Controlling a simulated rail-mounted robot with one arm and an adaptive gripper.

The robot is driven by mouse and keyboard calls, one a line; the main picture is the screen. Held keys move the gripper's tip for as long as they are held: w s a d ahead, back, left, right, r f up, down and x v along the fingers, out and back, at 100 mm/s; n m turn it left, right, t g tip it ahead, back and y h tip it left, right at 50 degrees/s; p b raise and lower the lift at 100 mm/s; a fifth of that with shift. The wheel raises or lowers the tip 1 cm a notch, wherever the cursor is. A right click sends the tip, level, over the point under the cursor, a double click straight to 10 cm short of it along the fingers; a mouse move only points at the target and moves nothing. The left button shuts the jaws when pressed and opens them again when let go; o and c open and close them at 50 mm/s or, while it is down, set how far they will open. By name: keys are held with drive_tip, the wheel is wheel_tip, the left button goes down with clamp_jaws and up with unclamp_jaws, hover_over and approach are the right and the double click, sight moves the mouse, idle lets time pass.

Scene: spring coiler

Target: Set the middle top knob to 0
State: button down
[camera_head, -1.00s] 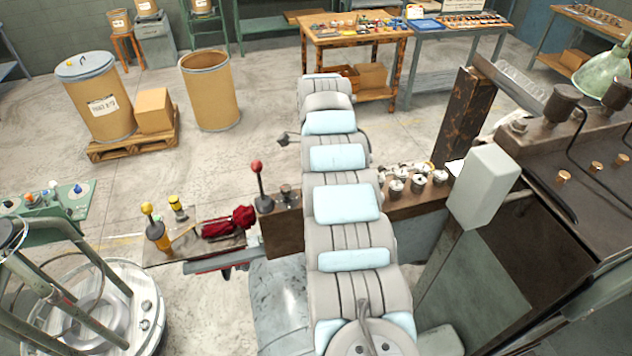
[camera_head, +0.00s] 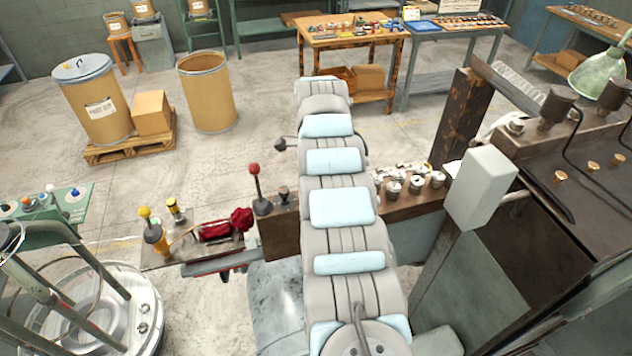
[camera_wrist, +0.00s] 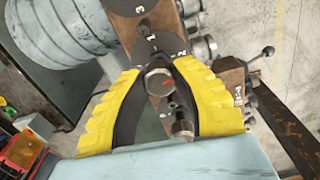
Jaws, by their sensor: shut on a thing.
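In the wrist view, a round silver knob (camera_wrist: 160,83) with a red mark on its face sits between the two yellow fingers of my gripper (camera_wrist: 161,73). The fingers are shut on its sides. I cannot read which number the red mark points to. In the head view, my arm hides the gripper and this knob.
In the wrist view, a smaller metal knob (camera_wrist: 181,128) lies just below, and several silver knobs (camera_wrist: 204,48) stick out at the right. In the head view, a red-ball lever (camera_head: 254,170) stands left of my arm, and a grey box (camera_head: 480,188) stands right.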

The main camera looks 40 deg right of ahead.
drive_tip(key=n, duration=0.4)
drive_tip(key=shift+f, duration=0.1)
drive_tip(key=n+b, duration=0.1)
drive_tip(key=n, duration=0.3)
drive_tip(key=shift+n, duration=0.4)
drive_tip(key=n, duration=0.4)
drive_tip(key=shift+n+b, duration=0.3)
drive_tip(key=n, duration=1.2)
drive_tip(key=shift+n, duration=0.3)
drive_tip(key=n, duration=0.4)
drive_tip(key=shift+n+p, duration=0.3)
drive_tip(key=shift+p, duration=0.05)
drive_tip(key=shift+n, duration=1.9)
